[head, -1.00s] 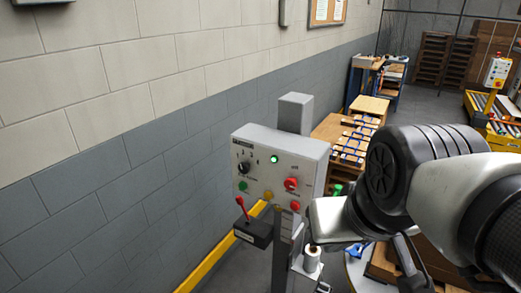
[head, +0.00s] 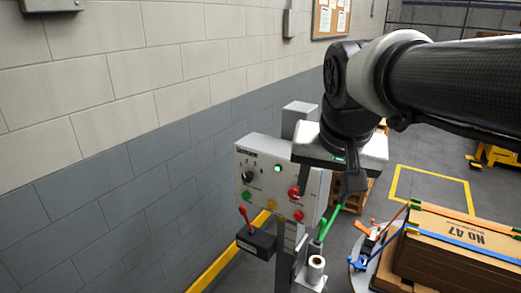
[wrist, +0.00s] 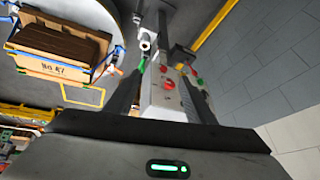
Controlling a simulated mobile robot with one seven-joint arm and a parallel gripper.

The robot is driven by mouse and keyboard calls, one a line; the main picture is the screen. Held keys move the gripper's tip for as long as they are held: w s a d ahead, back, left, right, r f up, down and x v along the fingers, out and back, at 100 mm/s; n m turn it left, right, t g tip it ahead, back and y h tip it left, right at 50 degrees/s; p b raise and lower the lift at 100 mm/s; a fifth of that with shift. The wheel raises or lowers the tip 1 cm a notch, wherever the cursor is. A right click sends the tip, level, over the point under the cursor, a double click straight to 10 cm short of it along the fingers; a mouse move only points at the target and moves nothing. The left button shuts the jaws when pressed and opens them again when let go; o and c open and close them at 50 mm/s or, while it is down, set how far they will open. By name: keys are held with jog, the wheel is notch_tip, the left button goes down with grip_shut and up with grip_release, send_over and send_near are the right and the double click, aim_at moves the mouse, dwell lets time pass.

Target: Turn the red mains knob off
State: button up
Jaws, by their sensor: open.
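The red mains knob (head: 293,192) is on the right side of the face of a grey control box (head: 262,155). It also shows in the wrist view (wrist: 169,85), between my two dark fingers. My gripper (head: 350,186) is just right of the knob in the head view, with its fingers apart and nothing between them that it grips. In the wrist view the gripper (wrist: 164,82) points towards the box face, and a gap to the knob seems to remain. The knob's exact turn position is too small to read.
The box also carries a black knob (head: 247,176), a lit green lamp (head: 277,168), a lower red button (head: 298,215) and a red-handled lever (head: 244,217) below. A grey block wall (head: 110,190) stands at left. Strapped cartons (head: 465,240) stand at right.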

aim_at(294, 192)
jog(key=w+a+m+b, duration=0.15)
jog(key=w+m, duration=0.25)
jog(key=w, duration=0.9)
jog(key=x, duration=1.7)
jog(key=shift+s+a+f, duration=0.1)
jog(key=shift+s+f, duration=0.05)
jog(key=shift+s, duration=0.1)
jog(key=c, duration=1.1)
jog(key=shift+o, duration=0.2)
